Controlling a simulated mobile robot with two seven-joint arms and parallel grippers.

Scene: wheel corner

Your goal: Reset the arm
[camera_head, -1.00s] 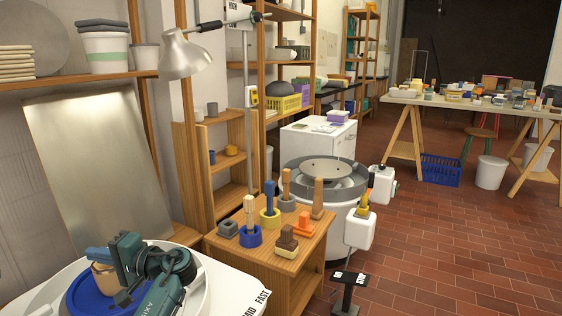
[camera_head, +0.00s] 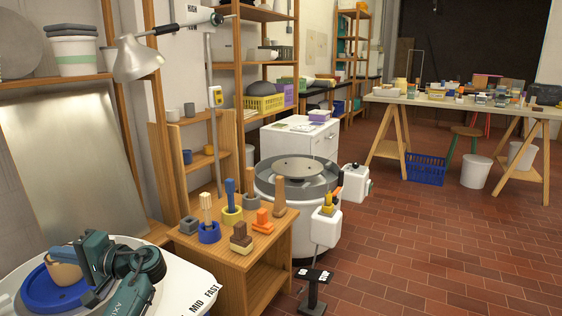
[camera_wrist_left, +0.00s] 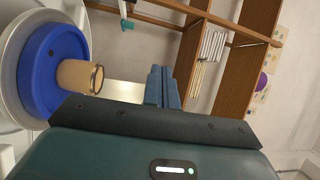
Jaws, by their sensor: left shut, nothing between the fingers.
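My left gripper (camera_head: 93,294), dark teal, is low at the left of the head view, over the wheel's white basin edge. In the left wrist view its two blue-grey fingers (camera_wrist_left: 163,87) lie side by side, shut and empty. A tan clay pot (camera_head: 66,268) stands on a blue disc (camera_head: 42,292) beside the gripper, partly hidden behind it in the head view. The pot (camera_wrist_left: 76,77) and disc (camera_wrist_left: 47,53) are left of the fingers in the left wrist view, apart from them. My right gripper is in neither view.
A wooden stand (camera_head: 238,257) with several tools is right of the wheel. A grey metal sheet (camera_head: 72,160) leans on the wall behind. A second wheel (camera_head: 297,178) stands beyond the stand. The tiled floor (camera_head: 440,250) at right is open.

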